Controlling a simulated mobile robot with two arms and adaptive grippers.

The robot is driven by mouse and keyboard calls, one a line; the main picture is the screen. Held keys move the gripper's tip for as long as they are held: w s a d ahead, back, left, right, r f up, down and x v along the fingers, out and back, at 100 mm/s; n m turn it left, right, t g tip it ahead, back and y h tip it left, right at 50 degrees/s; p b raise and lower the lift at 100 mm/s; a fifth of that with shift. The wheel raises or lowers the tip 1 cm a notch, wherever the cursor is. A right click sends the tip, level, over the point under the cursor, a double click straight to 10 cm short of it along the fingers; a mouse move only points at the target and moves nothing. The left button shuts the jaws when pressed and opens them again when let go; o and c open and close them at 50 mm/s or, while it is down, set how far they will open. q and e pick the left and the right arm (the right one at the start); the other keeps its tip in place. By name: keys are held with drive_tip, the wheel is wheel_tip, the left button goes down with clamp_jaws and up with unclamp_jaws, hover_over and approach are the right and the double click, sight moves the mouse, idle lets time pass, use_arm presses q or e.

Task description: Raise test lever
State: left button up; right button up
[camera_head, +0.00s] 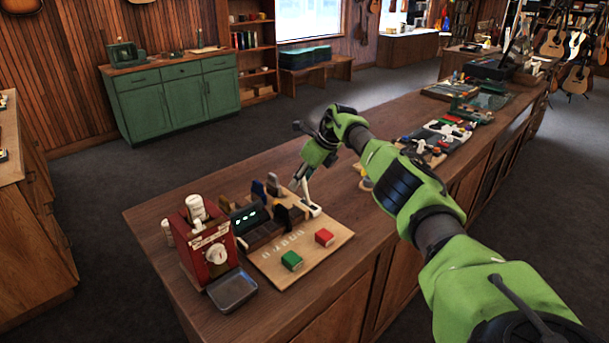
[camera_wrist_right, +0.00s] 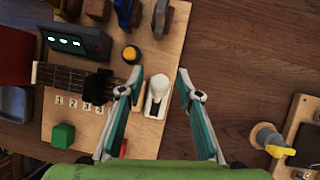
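The test lever looks like the white lever on the right edge of a wooden test board (camera_head: 318,250). In the right wrist view the white lever (camera_wrist_right: 157,90) stands between my two fingers, with gaps on both sides. My right gripper (camera_head: 299,183) is above the board's far right corner, pointing down. It is open, and its fingertips straddle the lever without visible contact. In the head view a white lever part (camera_head: 313,208) shows just below the fingers. My left gripper is not in view.
A green block (camera_head: 291,260) and a red block (camera_head: 324,237) sit on the board. A dark display box (camera_wrist_right: 75,41) and yellow knob (camera_wrist_right: 130,53) are near the lever. A red machine (camera_head: 205,243) and metal tray (camera_head: 232,291) stand left. Bare counter (camera_wrist_right: 225,75) lies right.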

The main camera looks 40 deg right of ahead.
drive_tip(key=v, duration=1.1)
drive_tip(key=shift+s+r, duration=0.2)
drive_tip(key=shift+r, duration=0.15)
